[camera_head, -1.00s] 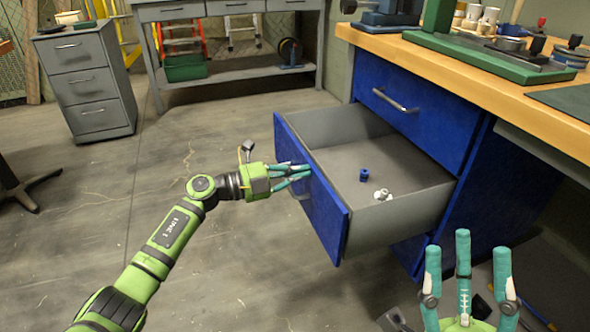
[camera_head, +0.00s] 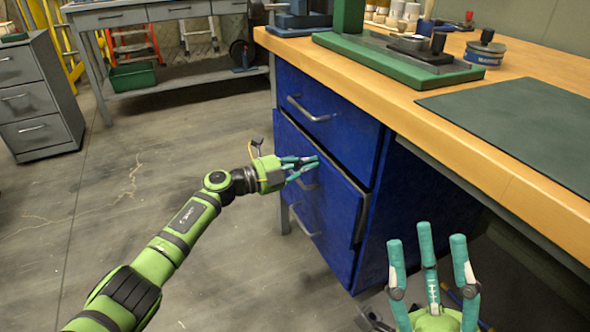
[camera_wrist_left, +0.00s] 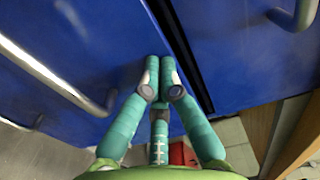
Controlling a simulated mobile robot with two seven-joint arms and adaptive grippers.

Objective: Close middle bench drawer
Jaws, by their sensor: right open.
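The middle drawer (camera_head: 335,200) of the blue bench cabinet is almost flush. A narrow dark gap shows along its top and right edge, so its front stands slightly proud. Its inside is hidden. My right gripper (camera_head: 427,246) is open and empty at the lower right, apart from the drawer.
The wooden benchtop (camera_head: 480,130) overhangs the cabinet and carries a green tool and a dark mat (camera_head: 520,120). The floor left of the cabinet is clear.

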